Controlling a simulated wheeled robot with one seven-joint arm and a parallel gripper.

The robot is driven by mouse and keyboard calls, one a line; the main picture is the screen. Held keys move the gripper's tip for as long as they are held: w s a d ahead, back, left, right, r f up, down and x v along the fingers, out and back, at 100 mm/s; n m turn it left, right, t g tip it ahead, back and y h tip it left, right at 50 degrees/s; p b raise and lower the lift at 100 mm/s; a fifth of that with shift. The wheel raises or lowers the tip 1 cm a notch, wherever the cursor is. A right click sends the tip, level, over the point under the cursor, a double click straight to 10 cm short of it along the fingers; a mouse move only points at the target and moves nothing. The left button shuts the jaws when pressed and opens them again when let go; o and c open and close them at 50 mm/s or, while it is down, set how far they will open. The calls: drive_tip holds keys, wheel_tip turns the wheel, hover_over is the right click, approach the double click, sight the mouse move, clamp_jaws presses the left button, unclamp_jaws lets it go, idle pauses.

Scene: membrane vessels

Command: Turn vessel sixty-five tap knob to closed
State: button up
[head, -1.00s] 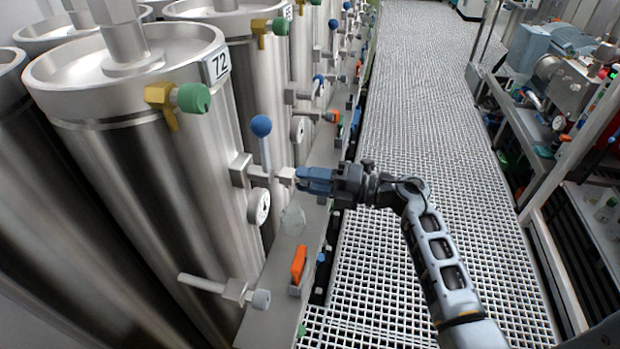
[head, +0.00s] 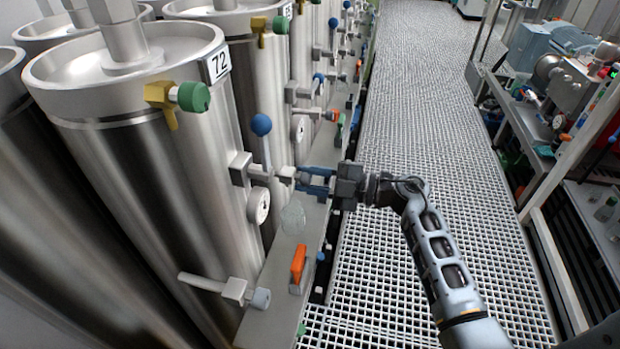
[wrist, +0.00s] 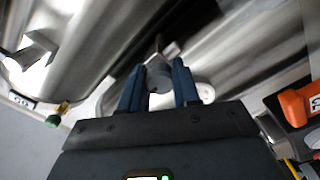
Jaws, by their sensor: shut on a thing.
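My gripper (head: 316,181) has blue fingers shut on a grey tap knob (wrist: 159,78), which sits between the fingertips in the wrist view. In the head view the fingers reach left to the knob's tap (head: 286,174). The tap stands out from a fitting on the right side of the nearest steel vessel (head: 150,190). That vessel's label (head: 216,65) reads 72; I cannot read a 65 on any label. The fingers partly hide the knob, so I cannot tell whether the tap is closed.
A blue ball-topped lever (head: 261,126) and a round gauge (head: 258,205) are close to the tap. Below are a clear flask (head: 292,219) and an orange-handled item (head: 298,264) on a ledge. The grated walkway (head: 430,110) to the right is clear apart from my arm.

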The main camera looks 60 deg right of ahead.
idle(0.5)
drive_tip(key=o, duration=1.1)
drive_tip(key=shift+c, duration=0.2)
drive_tip(key=shift+s, duration=0.15)
drive_tip(key=b+v, duration=0.1)
drive_tip(key=v, duration=0.6)
drive_tip(key=shift+s+d, duration=0.15)
drive_tip(key=shift+s, duration=0.1)
